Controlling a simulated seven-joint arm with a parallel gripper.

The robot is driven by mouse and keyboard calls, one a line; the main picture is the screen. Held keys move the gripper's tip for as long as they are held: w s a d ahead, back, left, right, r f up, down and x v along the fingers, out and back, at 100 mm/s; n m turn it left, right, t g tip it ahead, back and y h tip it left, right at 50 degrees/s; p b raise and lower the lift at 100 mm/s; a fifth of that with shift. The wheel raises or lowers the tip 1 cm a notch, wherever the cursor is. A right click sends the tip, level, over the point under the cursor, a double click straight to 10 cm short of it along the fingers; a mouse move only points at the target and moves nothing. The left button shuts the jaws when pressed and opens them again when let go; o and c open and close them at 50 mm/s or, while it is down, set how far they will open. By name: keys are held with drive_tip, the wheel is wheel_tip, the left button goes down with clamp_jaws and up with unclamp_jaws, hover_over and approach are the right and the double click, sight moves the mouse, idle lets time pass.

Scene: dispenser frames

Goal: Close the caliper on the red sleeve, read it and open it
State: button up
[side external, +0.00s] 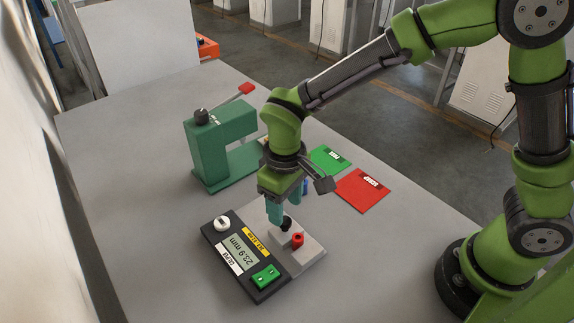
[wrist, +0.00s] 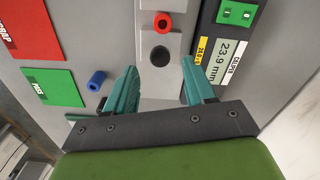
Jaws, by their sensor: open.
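The caliper gauge (side external: 210,232) lies on the table as a dark block. Its display (side external: 238,252) reads 23.9 mm, as it also does in the wrist view (wrist: 229,57). A grey slide block (side external: 312,256) beside it carries the red sleeve (side external: 297,240) and a black knob (side external: 287,223). In the wrist view, the red sleeve (wrist: 162,22) stands just past the black knob (wrist: 159,56). My gripper (side external: 280,217) is open and empty, pointing down over the block. Its teal fingertips (wrist: 159,68) lie either side of the knob's line; contact with it cannot be told.
A blue sleeve (wrist: 97,80) stands beside my gripper. A green PASS card (side external: 329,160) and a red SCRAP card (side external: 363,191) lie behind it. A green press (side external: 208,155) with a red-tipped lever stands at the back left. The table's left front is clear.

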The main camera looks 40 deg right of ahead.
sight(286, 221)
drive_tip(key=shift+f, duration=2.15)
drive_tip(key=shift+c, duration=0.3)
clamp_jaws()
